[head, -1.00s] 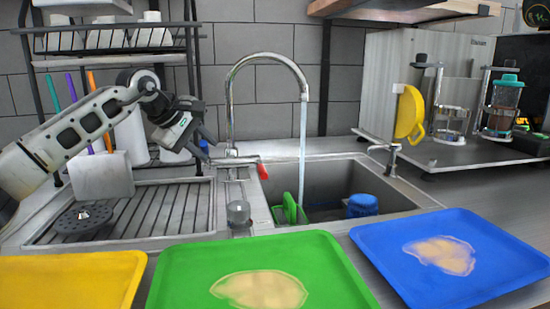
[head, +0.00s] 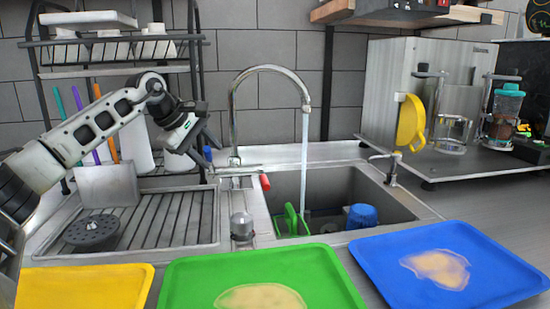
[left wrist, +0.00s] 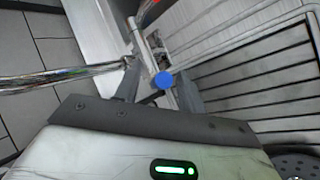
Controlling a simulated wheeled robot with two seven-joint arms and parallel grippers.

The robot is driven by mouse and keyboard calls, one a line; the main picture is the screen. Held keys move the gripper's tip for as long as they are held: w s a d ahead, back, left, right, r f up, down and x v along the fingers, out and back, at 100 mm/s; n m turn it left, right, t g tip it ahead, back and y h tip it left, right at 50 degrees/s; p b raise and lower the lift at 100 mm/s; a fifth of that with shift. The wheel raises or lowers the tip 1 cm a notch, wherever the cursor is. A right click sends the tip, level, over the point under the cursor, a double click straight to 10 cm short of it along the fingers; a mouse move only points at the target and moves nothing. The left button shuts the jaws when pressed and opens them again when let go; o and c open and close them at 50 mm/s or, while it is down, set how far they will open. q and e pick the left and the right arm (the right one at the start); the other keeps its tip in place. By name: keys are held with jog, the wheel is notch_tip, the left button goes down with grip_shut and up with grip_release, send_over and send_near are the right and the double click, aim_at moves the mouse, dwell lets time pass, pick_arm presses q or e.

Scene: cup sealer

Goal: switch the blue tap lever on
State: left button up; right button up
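The tap (head: 233,120) arches over the sink with water running from its spout. Its blue lever (head: 207,153) is on the left of the tap base and its red lever (head: 265,181) on the right. My left gripper (head: 208,142) is at the blue lever. In the left wrist view the blue lever's round end (left wrist: 163,80) lies between the two spread fingers (left wrist: 158,86). I cannot tell whether a finger touches it. My right gripper is not in view.
The sink (head: 345,190) holds a blue cup (head: 361,216) and a green item (head: 291,219). A dish rack (head: 120,45) stands behind my left arm. Yellow (head: 60,290), green (head: 325,270) and blue (head: 500,270) trays line the front. A yellow cup (head: 410,123) hangs at right.

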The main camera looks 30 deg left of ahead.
pick_arm(q)
jog(key=v, duration=1.2)
jog(key=shift+p, duration=0.4)
jog(key=shift+f, duration=0.1)
